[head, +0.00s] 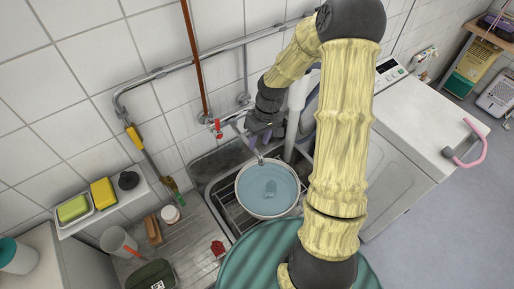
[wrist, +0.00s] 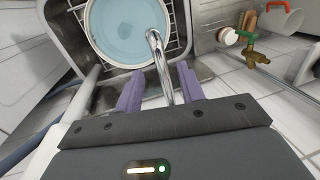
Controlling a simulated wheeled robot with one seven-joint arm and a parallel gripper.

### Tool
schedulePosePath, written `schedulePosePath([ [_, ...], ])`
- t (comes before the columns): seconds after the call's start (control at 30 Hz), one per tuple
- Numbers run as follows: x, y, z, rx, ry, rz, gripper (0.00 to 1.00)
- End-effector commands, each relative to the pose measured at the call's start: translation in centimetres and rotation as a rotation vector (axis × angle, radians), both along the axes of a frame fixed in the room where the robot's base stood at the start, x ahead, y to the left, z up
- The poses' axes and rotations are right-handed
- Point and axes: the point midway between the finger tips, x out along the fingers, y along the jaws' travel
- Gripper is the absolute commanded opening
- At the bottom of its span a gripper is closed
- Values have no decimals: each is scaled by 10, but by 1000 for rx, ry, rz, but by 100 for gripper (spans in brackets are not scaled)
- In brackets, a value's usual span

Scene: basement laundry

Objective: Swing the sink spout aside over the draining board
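The chrome sink spout (wrist: 156,52) reaches out over the sink in the wrist view, its tip above a round bowl of water (wrist: 118,28). My gripper (wrist: 160,82) is open, with one purple finger on each side of the spout and gaps showing. In the head view the spout (head: 250,144) points over the bowl (head: 243,193), and my gripper (head: 262,130) is near its base, partly hidden by my arm. The draining board (head: 193,233) lies left of the sink (head: 206,172).
A white jar (head: 170,214), brush (head: 152,230), red item (head: 218,248) and cup (head: 118,242) stand on or near the draining board. A red-handled tap (head: 217,128) is on the wall. A shelf (head: 104,210) holds sponges. A white washing machine (head: 420,125) stands right.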

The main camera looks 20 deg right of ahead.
Motion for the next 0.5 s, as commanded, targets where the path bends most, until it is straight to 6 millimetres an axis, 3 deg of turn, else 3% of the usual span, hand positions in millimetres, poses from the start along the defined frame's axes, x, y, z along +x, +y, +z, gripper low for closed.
schedulePosePath([
  [0.2, -3, 7, -34, 1, 3, 2, 39],
  [0.5, -3, 9, -47, 0, 1, 1, 39],
])
